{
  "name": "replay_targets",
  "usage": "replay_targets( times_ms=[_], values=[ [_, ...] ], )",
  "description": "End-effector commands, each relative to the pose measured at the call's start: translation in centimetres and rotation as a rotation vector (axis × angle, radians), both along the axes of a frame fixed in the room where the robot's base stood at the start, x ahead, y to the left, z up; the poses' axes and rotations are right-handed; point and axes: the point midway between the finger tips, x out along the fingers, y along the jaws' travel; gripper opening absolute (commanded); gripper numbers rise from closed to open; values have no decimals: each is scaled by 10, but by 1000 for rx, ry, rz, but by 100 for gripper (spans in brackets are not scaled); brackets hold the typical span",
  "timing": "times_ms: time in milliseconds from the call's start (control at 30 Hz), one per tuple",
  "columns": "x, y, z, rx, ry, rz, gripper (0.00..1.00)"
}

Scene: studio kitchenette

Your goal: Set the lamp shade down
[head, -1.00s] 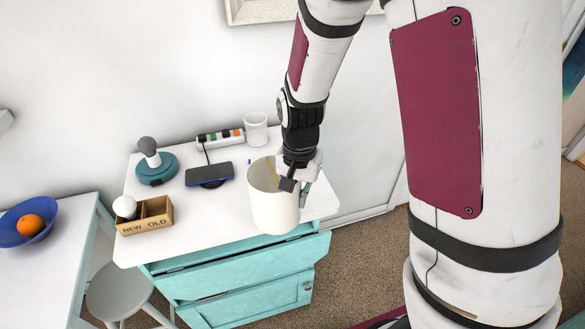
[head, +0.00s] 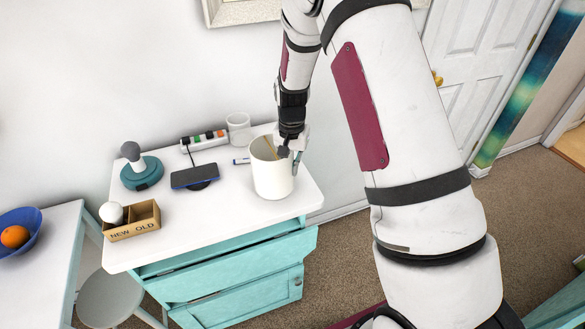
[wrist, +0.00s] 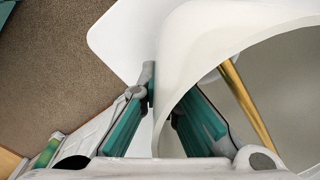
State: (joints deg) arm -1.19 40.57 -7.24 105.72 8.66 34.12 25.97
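The lamp shade (head: 272,180) is a white, open-topped cylinder, upright at the right part of the white tabletop. Its base appears to be on or just above the top; the small gap, if any, cannot be judged. My gripper (head: 293,155) is at its right rim, pointing down. In the wrist view, one teal finger is outside the shade wall (wrist: 205,45) and the other inside. The fingers (wrist: 168,100) are close together with the wall pinched between them. A brass-coloured bar (wrist: 246,105) shows inside the shade. Its bottom is hidden in the wrist view.
Left are a dark phone on a stand (head: 195,177), a teal-based lamp (head: 142,173) and a NEW/OLD box (head: 133,229) with a white bulb. The front middle is bare.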

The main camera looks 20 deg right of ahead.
Motion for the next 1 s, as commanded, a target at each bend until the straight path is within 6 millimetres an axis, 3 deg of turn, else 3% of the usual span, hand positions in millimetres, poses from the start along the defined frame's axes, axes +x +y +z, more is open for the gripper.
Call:
replay_targets(
  times_ms=[433, 500, 533, 833, 1000],
  values=[
    [0, 0, -9, -1, -1, -1, 0],
    [0, 0, -8, -1, -1, -1, 20],
    [0, 0, -8, -1, -1, -1, 25],
    [0, 0, -7, 0, -1, -1, 25],
    [2, 0, 5, 0, -5, -1, 25]
  ],
)
